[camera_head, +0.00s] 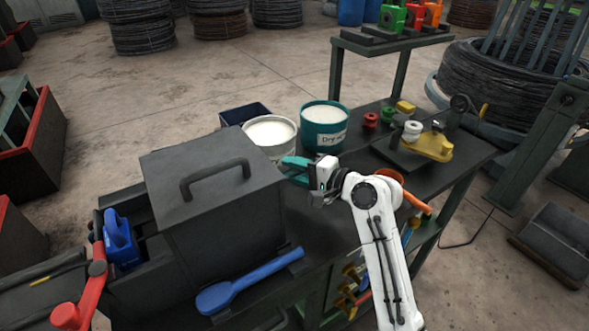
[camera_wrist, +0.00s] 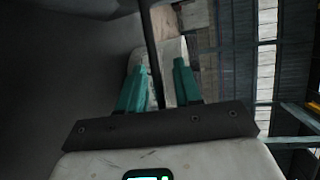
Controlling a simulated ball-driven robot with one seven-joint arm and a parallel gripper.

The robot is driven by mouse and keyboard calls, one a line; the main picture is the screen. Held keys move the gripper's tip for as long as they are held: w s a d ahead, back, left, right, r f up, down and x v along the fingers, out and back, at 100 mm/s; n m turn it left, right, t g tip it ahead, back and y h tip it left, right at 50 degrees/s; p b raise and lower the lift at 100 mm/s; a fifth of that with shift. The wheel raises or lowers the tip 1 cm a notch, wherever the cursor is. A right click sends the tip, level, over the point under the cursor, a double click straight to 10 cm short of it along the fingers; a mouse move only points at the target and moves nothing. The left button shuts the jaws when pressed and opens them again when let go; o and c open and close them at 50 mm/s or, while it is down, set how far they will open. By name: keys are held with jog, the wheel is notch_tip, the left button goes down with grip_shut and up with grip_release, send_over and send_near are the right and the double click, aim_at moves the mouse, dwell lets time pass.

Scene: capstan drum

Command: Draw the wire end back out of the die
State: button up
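My gripper (camera_head: 291,166) is at the right side of the dark grey box (camera_head: 222,232), near its top right corner, in the head view. Its teal fingers point left toward the box. In the wrist view the two fingertips (camera_wrist: 163,66) stand apart, with a gap between them. A thin dark strip (camera_wrist: 149,40) runs down into this gap, closer to the left finger. I cannot tell whether it is the wire or an edge of the box. Neither the wire end nor the die can be made out in the head view.
A pail of white powder (camera_head: 270,133) and a teal tub (camera_head: 324,128) stand close behind my gripper. A blue scoop (camera_head: 247,282) lies in front of the box. A yellow fixture (camera_head: 434,145) and small spools are on the bench to the right.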

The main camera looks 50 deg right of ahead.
grip_shut()
dwell(0.6)
